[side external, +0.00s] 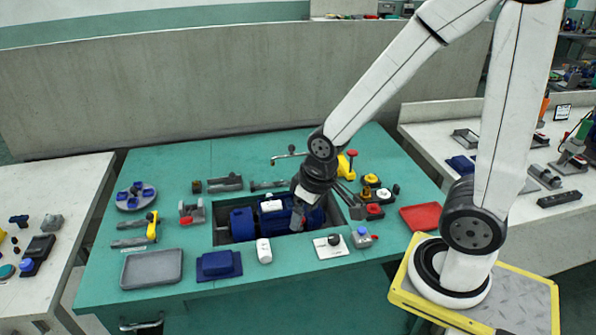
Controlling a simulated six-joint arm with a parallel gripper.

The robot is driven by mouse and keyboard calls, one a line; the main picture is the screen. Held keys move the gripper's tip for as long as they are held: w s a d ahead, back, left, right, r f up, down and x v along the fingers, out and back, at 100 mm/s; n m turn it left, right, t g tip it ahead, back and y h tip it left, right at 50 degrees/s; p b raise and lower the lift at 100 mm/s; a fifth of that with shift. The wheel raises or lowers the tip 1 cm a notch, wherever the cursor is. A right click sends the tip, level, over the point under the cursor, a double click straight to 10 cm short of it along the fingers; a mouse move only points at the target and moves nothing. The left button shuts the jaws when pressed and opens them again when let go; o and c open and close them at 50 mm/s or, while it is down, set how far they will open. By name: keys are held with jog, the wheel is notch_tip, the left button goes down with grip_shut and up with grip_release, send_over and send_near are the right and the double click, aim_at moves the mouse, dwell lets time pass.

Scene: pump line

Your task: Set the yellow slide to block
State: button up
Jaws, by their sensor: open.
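A yellow upright piece (153,226) stands at the left of the green bench, at the end of two grey bars. Another yellow piece (343,166) shows just right of my wrist, partly hidden by my arm. I cannot tell which of them is the yellow slide, and no block marking is readable. My gripper (298,217) points down over the right part of the blue pump in the bench recess, well away from the left yellow piece. It is open, its fingers dark and small, and I see nothing held.
The blue pump (243,224) sits in a dark recess. Front: grey tray (152,268), blue block (219,265), white cylinder (264,251), white plate with black knob (331,247). Right: red tray (421,216), red and yellow button boxes. A grey wall stands behind.

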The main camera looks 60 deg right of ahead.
dwell(0.4)
jog(key=shift+c, duration=0.8)
jog(key=w+d+r+m+g, duration=0.1)
jog(key=w+d+m, duration=0.5)
jog(key=w+d, duration=0.95)
jog(key=s+d+f+m, duration=0.1)
jog(key=d+m, duration=0.1)
jog(key=d, duration=0.7)
jog(key=s+d+f+m+g, duration=0.1)
jog(key=d+m, duration=0.1)
jog(key=d, duration=0.6)
jog(key=s+d+f+m, duration=0.1)
jog(key=d+m, duration=0.1)
jog(key=d, duration=0.7)
jog(key=shift+s+d+g, duration=0.2)
jog(key=shift+d+g, duration=0.1)
jog(key=shift+d, duration=0.05)
jog(key=shift+f, duration=0.15)
jog(key=shift+f, duration=3.7)
